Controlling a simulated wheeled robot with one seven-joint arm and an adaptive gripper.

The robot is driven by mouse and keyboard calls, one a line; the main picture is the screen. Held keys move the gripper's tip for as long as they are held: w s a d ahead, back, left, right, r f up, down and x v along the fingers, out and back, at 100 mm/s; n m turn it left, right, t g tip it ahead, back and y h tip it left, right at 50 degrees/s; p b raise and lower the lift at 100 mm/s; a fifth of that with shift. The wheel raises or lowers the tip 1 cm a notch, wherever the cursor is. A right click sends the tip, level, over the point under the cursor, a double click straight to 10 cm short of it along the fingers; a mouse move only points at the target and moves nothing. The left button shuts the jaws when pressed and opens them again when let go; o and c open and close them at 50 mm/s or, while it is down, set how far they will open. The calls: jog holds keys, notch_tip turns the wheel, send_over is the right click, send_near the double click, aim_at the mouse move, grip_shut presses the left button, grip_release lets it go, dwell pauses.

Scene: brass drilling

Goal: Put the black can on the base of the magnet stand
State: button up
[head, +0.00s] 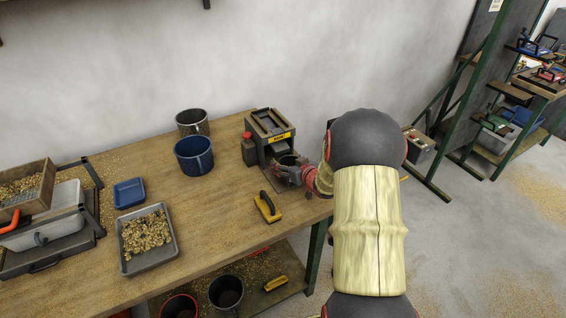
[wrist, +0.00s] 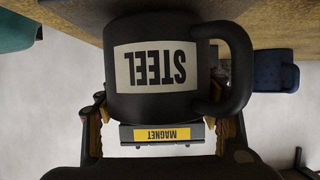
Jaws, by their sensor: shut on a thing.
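The magnet stand (head: 268,122) is a dark frame with a yellow label, at the back right of the workbench. Its yellow MAGNET label also shows in the wrist view (wrist: 166,133), beyond the can. The black can (head: 289,160) has a side handle and a pale STEEL label, large in the wrist view (wrist: 155,68) and upside down in that picture. My gripper (head: 292,174) is shut on the can and holds it at the stand's front, below its yellow label. The can and my gripper hide most of the base. I cannot tell whether the can touches it.
A blue mug (head: 194,156) and a grey mug (head: 192,121) stand left of the stand. A yellow-handled tool (head: 267,206) lies in front of it. A small blue tray (head: 129,193) and a grey tray of brass chips (head: 130,262) lie farther left. The middle bench is clear.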

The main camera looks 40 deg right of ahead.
jog(key=shift+w+d+f, duration=0.1)
jog(key=shift+w+d, duration=0.05)
jog(key=shift+w, duration=0.8)
jog(key=shift+d+f+b, duration=0.1)
jog(key=shift+f+b, duration=0.2)
jog(key=shift+b, duration=0.25)
jog(key=shift+r, duration=0.1)
jog(key=shift+f, duration=0.2)
jog(key=o, duration=1.2)
jog(key=shift+o, duration=0.6)
